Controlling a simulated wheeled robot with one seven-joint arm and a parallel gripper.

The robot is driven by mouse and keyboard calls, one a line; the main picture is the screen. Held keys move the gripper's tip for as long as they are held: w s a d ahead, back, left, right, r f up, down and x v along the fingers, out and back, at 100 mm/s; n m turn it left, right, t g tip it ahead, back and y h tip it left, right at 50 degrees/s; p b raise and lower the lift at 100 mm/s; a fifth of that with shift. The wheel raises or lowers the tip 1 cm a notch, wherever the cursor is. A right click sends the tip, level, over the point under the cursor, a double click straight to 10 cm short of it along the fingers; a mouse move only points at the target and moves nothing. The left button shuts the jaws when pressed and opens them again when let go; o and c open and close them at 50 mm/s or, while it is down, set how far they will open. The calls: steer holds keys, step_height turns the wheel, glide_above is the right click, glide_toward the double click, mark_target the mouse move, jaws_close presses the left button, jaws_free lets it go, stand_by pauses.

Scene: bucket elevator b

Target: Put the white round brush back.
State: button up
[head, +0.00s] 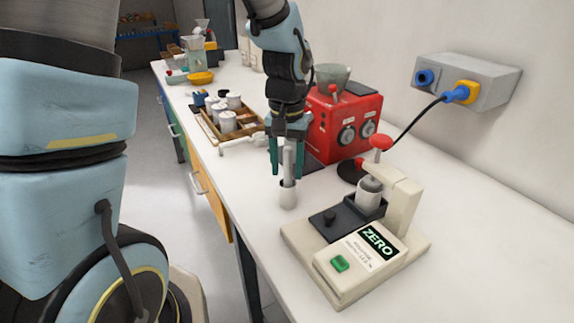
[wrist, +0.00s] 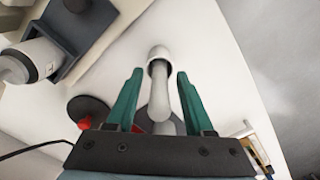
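In the wrist view the fingers of my gripper (wrist: 160,76) are apart, with a gap between the handle and each finger.
A red machine (head: 342,125) is behind my gripper. A wooden tray (head: 212,128) with white jars lies farther back. A grey socket box (head: 490,80) is on the wall. The bench left of the ZERO device is clear.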

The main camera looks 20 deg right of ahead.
steer(key=shift+r, duration=0.1)
step_height(320, 180, up, 12)
steer(key=shift+r+b, duration=0.1)
steer(key=shift+b, duration=0.7)
steer(key=w+a+f+n, duration=0.1)
steer(key=a+f, duration=0.4)
steer(key=a, duration=0.7)
steer(key=a+f+n+t, duration=0.1)
steer(key=a+f+n, duration=0.3)
steer(key=a, duration=0.9)
steer(key=shift+w+f+n+t, duration=0.3)
steer(key=shift+w+f, duration=0.05)
steer(key=shift+f, duration=0.55)
